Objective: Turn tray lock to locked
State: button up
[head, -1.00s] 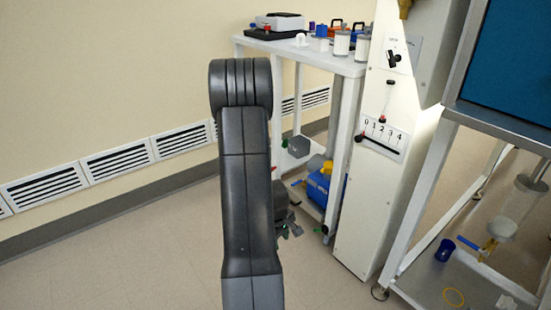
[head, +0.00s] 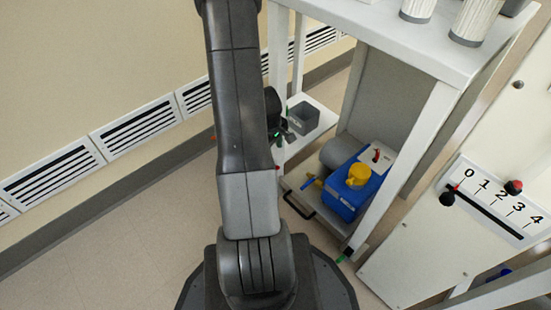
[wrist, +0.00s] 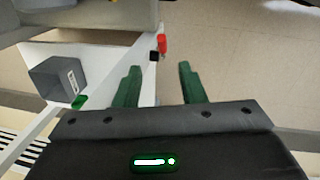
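A lower shelf tray (head: 322,222) with a dark handle (head: 299,206) shows right of my arm in the head view. A small red part (head: 278,168) sits by the white frame, left of the tray. In the wrist view a red piece with a black block (wrist: 161,43) sits at a white edge, beyond my fingertips. I cannot tell which part is the tray lock or its setting. My gripper (wrist: 158,68) has two dark green fingers, apart with nothing between them. In the head view my gripper (head: 283,130) is partly hidden by my arm.
A grey bin (head: 303,118) stands on a white shelf near my gripper; it also shows in the wrist view (wrist: 58,80). A blue container with a yellow cap (head: 350,190) stands on the tray. A white panel with a numbered slider (head: 490,205) is at right. Floor at left is clear.

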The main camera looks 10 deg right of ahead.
jog(key=f+b, duration=0.2)
jog(key=f, duration=0.2)
jog(key=d+f+b, duration=0.1)
jog(key=f+b, duration=0.1)
jog(key=f, duration=0.2)
jog(key=f+b, duration=0.2)
jog(key=f, duration=0.2)
jog(key=shift+w+d+f, duration=0.2)
jog(key=shift+w+f, duration=0.1)
jog(key=shift+w, duration=0.05)
grip_shut()
